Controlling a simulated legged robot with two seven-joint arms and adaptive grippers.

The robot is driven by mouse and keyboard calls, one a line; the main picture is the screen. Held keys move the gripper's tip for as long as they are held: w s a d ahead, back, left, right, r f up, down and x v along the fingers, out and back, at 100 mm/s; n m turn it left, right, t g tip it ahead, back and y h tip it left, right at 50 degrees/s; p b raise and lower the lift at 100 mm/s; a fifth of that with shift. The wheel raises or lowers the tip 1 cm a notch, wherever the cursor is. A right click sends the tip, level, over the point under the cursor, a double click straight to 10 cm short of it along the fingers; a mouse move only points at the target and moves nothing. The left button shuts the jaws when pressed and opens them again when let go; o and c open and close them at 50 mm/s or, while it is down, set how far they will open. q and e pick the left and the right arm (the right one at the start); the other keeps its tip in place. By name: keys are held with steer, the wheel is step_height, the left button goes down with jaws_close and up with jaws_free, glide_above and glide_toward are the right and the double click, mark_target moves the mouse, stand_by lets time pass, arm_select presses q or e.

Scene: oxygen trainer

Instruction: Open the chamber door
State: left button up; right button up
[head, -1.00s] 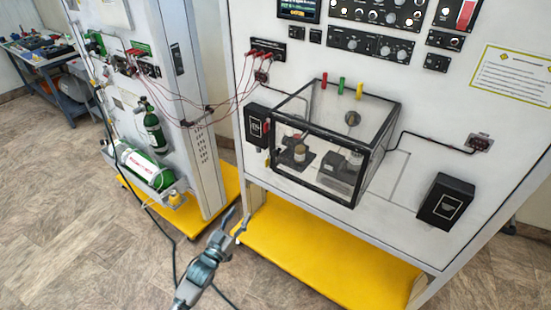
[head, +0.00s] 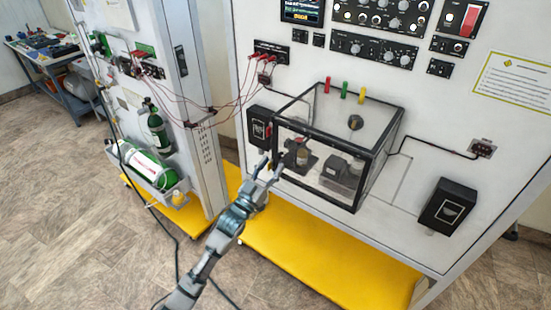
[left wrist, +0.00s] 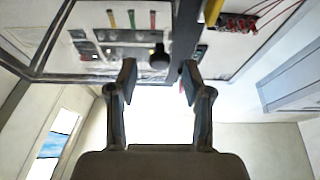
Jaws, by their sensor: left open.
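The clear chamber (head: 335,145) with black edges is fixed to the white panel in the head view. Its front door (head: 318,180) is shut in its black frame, and dark items show inside. My left gripper (head: 268,168) is open and empty, close in front of the chamber's left front edge; I cannot tell whether it touches. In the left wrist view, its two fingers (left wrist: 160,80) are apart, with the chamber's dark frame (left wrist: 95,78) and a dark round knob (left wrist: 159,57) beyond them. My right gripper is out of view.
A black box (head: 259,126) is mounted left of the chamber, another (head: 447,202) to the right. Red cables (head: 215,105) run across to the left cabinet, which holds green cylinders (head: 147,167). A yellow base (head: 320,255) lies below. Floor is open at left.

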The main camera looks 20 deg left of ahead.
arm_select(q)
steer(key=shift+x, duration=1.45)
jaws_close()
steer(key=shift+s+a, duration=0.1)
steer(key=shift+s, duration=0.05)
